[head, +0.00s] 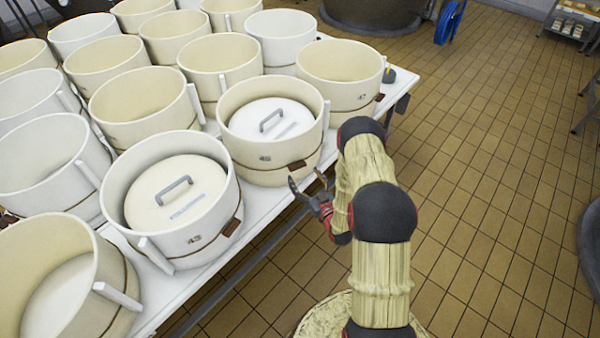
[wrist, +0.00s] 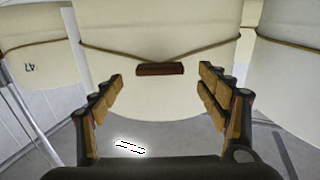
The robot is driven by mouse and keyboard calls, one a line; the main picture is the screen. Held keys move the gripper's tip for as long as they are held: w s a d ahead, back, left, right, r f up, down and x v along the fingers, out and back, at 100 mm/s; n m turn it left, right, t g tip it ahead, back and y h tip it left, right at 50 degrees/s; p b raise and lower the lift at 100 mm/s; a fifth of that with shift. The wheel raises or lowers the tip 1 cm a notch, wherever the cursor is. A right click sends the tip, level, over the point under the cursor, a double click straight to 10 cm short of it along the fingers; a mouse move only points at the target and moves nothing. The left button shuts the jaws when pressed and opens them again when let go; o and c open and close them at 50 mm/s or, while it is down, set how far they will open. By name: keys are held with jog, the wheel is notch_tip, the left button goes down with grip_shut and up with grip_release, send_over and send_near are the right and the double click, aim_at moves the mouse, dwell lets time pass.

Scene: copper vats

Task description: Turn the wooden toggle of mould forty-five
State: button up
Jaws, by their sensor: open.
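Mould forty-five (head: 243,148) is a round cream tub near the table's right edge, with its number on the front and a white handled lid inside. A cord runs round it to a small brown wooden toggle (head: 297,165), low on the wall facing my arm. In the wrist view the toggle (wrist: 160,69) lies crosswise against the pale mould wall (wrist: 150,40), on the cord. My gripper (head: 307,182) is open just in front of the toggle. In the wrist view the fingers of my gripper (wrist: 162,80) stand either side, a little short of the toggle and apart from it.
Mould 43 (head: 190,250) stands nearer on the left and mould 47 (head: 345,90) behind on the right; mould 47 (wrist: 30,60) also shows at left in the wrist view. Several more moulds fill the white table (head: 262,207). The tiled floor (head: 500,190) at right is clear.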

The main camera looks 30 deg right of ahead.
aim_at(299, 168)
jog(key=shift+w+b, duration=0.35)
jog(key=shift+w, duration=1.5)
jog(key=shift+c, duration=0.4)
jog(key=c, duration=1.1)
jog(key=shift+m, duration=0.4)
jog(key=m, duration=1.2)
jog(key=shift+m, duration=0.4)
jog(key=shift+r+m, duration=0.1)
jog(key=shift+m, duration=2.1)
